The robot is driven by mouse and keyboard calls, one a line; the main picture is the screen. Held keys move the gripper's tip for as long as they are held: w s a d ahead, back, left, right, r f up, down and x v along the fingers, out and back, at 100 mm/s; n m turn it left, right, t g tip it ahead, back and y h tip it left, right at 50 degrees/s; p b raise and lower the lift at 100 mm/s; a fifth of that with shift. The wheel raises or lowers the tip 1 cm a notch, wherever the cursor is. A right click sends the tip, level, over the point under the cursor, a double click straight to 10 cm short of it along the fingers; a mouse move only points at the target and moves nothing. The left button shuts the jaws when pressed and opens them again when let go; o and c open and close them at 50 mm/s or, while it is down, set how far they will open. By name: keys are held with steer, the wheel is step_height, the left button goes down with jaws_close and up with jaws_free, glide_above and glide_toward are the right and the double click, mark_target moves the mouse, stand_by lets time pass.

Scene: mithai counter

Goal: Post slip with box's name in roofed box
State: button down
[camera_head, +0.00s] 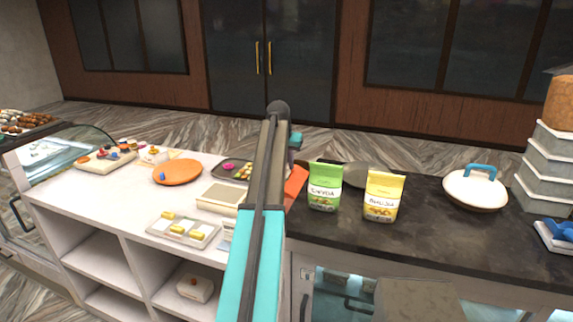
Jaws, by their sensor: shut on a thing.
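My arm rises through the middle of the view, and its end with my gripper is hidden behind the links. I cannot see the jaws or what is in them. No slip can be made out for sure; a small pale card-like piece (227,231) shows beside the arm at the counter's front edge, its writing unreadable. A flat cream box-like thing (221,197) stands on the white counter just left of my arm, partly covered by it. A small cream box (195,288) sits on the shelf below. I cannot tell which box is roofed.
Left of my arm are a tray with yellow and white pieces (207,236), an orange plate (177,172) and a cream board (92,163). Right of it, on the dark counter, are an orange thing (296,184), a green pouch (325,187), a yellow pouch (384,197) and a lidded pan (475,189).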

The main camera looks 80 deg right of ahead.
steer(key=shift+f, duration=0.55)
stand_by(1.4)
steer(key=c, duration=1.7)
jaws_free()
steer(key=shift+s, duration=0.1)
steer(key=shift+r+p, duration=1.65)
steer(key=shift+r, duration=2.4)
